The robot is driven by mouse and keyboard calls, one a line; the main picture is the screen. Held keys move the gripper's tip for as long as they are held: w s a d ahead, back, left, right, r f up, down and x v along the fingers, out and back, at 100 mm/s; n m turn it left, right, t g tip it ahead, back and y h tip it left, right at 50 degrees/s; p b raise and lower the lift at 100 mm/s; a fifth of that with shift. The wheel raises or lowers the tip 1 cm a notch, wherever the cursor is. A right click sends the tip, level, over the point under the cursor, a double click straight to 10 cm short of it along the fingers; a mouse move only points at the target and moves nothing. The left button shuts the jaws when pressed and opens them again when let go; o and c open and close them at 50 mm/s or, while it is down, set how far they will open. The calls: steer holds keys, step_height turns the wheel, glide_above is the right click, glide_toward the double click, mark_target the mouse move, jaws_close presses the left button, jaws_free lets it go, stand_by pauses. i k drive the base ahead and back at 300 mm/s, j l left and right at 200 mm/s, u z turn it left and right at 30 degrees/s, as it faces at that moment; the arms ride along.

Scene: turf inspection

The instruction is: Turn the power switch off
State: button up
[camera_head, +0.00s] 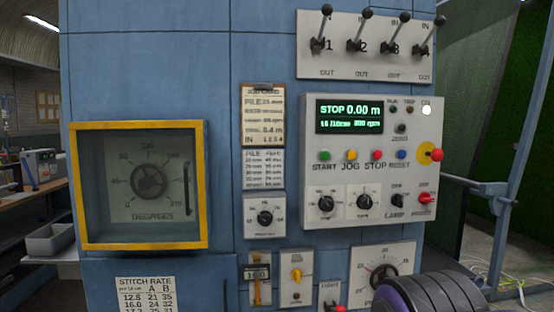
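A white control panel (385,150) is on the blue cabinet, with its green display (349,116) lit and reading STOP 0.00 m. A white lamp (426,110) marked ON is lit at its upper right. A red knob (425,198) sits at the panel's lower right; its label is too blurred to read surely, so I cannot confirm it is the power switch. A red button on a yellow disc (433,153) is above it. Other candidates are a yellow-handled selector (296,275) and a red knob (336,308) marked LIGHT. My gripper is not in view.
Several black-balled levers (365,45) project above the panel. A yellow-framed window (140,185) covers a dial at left. A dark ribbed shape with a purple band (435,295) blocks the lower right. A blue-grey rail (480,182) stands right of the cabinet.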

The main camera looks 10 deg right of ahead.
mark_target(424, 199)
steer(key=z, duration=1.05)
